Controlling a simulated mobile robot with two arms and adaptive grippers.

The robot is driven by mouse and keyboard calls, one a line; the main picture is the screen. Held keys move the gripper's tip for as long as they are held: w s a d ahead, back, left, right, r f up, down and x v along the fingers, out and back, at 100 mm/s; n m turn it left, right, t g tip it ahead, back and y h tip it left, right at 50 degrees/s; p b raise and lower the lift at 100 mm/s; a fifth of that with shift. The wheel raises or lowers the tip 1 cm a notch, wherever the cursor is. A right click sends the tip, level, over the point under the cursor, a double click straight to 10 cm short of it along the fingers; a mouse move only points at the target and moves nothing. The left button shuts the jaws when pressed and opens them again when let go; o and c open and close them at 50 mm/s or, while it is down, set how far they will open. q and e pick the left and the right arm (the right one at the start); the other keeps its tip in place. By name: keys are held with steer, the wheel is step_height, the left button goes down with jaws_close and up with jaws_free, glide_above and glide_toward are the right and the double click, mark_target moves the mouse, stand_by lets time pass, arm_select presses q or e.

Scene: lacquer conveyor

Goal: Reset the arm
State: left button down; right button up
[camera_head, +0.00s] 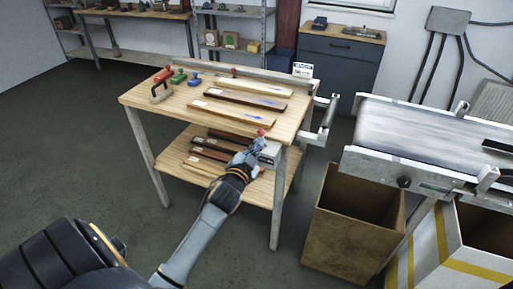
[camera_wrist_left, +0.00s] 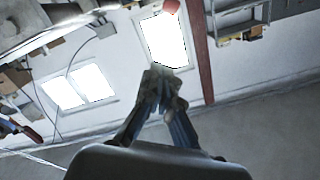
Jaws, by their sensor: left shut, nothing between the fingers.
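My left arm comes in from the lower left in the head view. My left gripper (camera_head: 258,147) is in front of the right part of the wooden workbench (camera_head: 140,101), over its front edge and lower shelf in the picture. Its fingers look shut and hold nothing. In the left wrist view the fingertips (camera_wrist_left: 163,78) meet, with bright windows and a wall behind them. A small red knob-like thing (camera_head: 261,132) shows just beyond the fingertips in the head view. My right gripper is not in view.
Several long boards (camera_head: 240,101) lie on the benchtop, with red and green stamp-like tools (camera_head: 179,76) at its left. More boards lie on the lower shelf. A brown bin (camera_head: 345,230) and a conveyor (camera_head: 420,130) stand at the right. The floor at the left is clear.

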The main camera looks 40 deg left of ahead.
arm_select(q)
steer(key=shift+a+f, duration=0.1)
steer(key=shift+s, duration=0.1)
stand_by(0.4)
steer(key=s+d+f+g+h, duration=0.1)
steer(key=s+d+f+g, duration=0.25)
steer(key=f, duration=0.85)
steer(key=s+d+f+g+h, duration=0.15)
steer(key=s+f, duration=0.35)
steer(key=f, duration=0.7)
steer(key=s+d+f+g+h, duration=0.1)
steer(key=s+d+f+g, duration=0.25)
steer(key=f, duration=0.75)
steer(key=s+d+f+g, duration=0.2)
steer(key=s+f, duration=0.5)
steer(key=s, duration=0.5)
steer(key=s+d+f+n+g, duration=0.1)
steer(key=s+d+f+g, duration=0.1)
steer(key=s+f, duration=0.5)
steer(key=s+d+f+g+h, duration=0.1)
steer(key=s+d+f+g, duration=0.2)
steer(key=s, duration=1.5)
step_height(320, 180, down, 4)
steer(key=shift+s+r+n, duration=0.1)
steer(key=shift+s+n, duration=0.1)
steer(key=shift+n, duration=0.1)
